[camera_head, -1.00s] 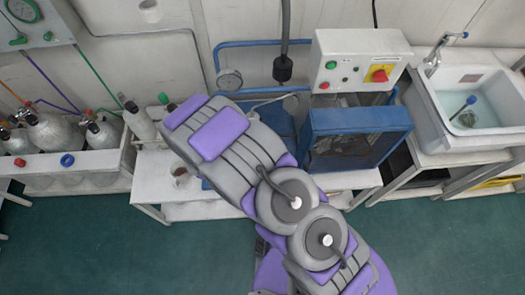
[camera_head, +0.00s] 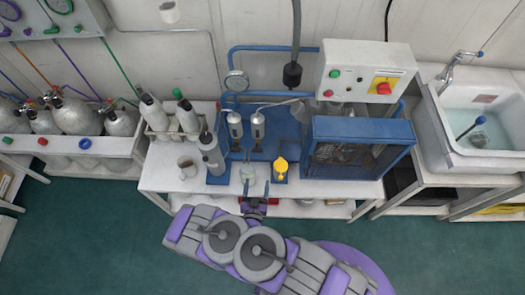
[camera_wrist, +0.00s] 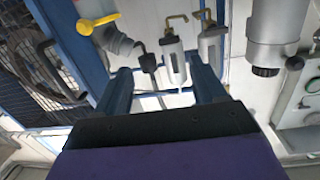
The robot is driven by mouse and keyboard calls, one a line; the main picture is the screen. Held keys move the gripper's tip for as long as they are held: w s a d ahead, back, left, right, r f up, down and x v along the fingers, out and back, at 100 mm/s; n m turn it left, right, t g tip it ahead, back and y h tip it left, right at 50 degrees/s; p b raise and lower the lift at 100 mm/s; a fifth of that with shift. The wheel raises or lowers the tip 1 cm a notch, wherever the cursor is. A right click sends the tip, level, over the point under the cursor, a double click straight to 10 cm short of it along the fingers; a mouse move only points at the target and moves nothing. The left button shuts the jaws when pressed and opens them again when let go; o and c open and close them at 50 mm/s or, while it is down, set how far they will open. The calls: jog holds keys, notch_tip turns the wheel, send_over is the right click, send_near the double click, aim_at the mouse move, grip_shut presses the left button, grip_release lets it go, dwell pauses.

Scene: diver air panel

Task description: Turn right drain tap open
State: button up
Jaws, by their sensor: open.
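Two grey cylindrical filter housings stand side by side on the blue panel, the left one (camera_head: 235,124) and the right one (camera_head: 258,125). Thin brass-coloured drain levers (camera_head: 248,155) hang below them and are small in the head view. The wrist view looks inverted; there, a bent brass lever (camera_wrist: 178,18) tops the housing (camera_wrist: 173,65) nearer the blue-framed unit. My gripper (camera_head: 254,184) is open and empty at the bench's front edge, below and in front of the housings. In the wrist view its fingers (camera_wrist: 160,88) are spread, with that housing between and beyond them.
A grey cylinder (camera_head: 211,155) is on the left. The blue-framed unit (camera_head: 360,150) and control box (camera_head: 365,70) bound the right side.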

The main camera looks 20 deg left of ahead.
aim_at(258, 152)
jog(key=shift+n+t+y, duration=0.4)
jog(key=shift+n+y, duration=0.1)
jog(key=shift+n, duration=0.1)
jog(key=b+x, duration=0.5)
jog(key=x, duration=1)
jog(key=shift+w+a+r, duration=0.1)
jog(key=shift+w+a, duration=0.2)
jog(key=shift+w, duration=0.1)
jog(key=shift+a, duration=0.25)
jog(key=shift+d, duration=0.2)
jog(key=c, duration=1.1)
